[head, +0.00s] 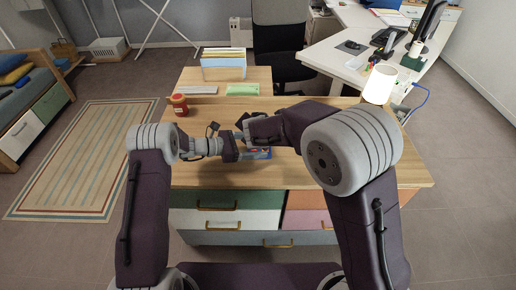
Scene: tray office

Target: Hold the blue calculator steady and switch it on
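A flat blue item (262,154) with some red on it lies on the wooden desk, mostly hidden behind my grippers and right arm. It may be the blue calculator, but I cannot make out keys or a display. My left gripper (236,147) reaches in from the left at the item's left end. My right gripper (242,126) is just behind it, close to the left gripper. Both are small and overlap, so I cannot tell whether either touches the item or how far their fingers are apart.
A red jar (179,104) stands at the desk's left. Behind are a pale keyboard (197,90), a green item (242,90) and a file box (223,70). A lit lamp (380,85) stands at the right. The desk's right part (412,172) looks clear.

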